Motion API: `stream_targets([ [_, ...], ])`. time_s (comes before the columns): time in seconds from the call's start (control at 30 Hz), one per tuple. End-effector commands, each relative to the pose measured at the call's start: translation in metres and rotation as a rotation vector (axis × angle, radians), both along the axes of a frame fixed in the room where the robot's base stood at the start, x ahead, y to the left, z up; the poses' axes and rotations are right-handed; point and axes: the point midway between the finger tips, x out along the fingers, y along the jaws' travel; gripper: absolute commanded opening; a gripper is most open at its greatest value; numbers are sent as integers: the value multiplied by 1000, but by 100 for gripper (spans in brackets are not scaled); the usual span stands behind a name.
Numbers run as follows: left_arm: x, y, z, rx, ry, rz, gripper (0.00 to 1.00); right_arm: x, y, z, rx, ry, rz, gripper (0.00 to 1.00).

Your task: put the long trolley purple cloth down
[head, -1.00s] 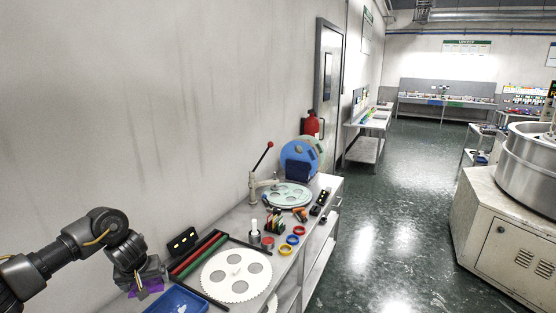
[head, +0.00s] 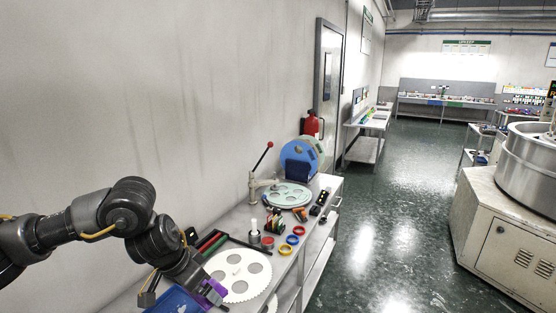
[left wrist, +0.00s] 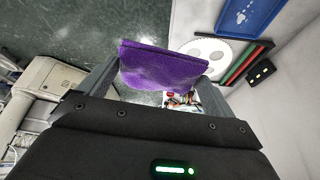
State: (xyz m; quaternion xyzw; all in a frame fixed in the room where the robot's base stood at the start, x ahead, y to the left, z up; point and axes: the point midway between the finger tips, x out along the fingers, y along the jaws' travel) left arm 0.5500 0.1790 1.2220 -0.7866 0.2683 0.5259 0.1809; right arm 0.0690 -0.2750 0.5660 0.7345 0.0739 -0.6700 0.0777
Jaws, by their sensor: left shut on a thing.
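The purple cloth (left wrist: 162,68) is a folded pad held between the two fingers of my left gripper (left wrist: 160,80) in the left wrist view. In the head view a small part of the cloth (head: 213,290) shows at the end of my left gripper (head: 205,293), over the near part of the long bench top beside the blue tray (head: 172,301). The arm hides part of the tray and some of the bench. I cannot tell the gap between cloth and bench. My right gripper is not in view.
A white toothed disc (head: 240,275) lies right of the gripper, with red and green bars (head: 210,243) behind it. Yellow, blue and red rings (head: 286,249), a lever press (head: 262,180) and blue discs stand farther along. Open floor (head: 380,230) lies to the right.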

Motion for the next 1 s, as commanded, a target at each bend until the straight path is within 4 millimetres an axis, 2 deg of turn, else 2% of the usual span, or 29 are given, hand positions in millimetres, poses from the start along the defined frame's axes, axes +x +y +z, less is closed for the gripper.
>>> stream_targets([
  [0.03, -12, 1, -4, -1, 3, -39, 72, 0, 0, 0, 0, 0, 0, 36],
  [0.27, -58, 16, -15, 2, 0, -187, 72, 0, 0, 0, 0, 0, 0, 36],
  [0.5, -100, 43, -28, -1, 2, -290, 72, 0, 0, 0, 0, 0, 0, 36],
  [0.77, -100, 41, -79, -1, 2, -292, 72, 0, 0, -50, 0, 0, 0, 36],
  [1.0, -99, 41, -134, -1, 2, -291, 72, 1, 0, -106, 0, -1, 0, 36],
])
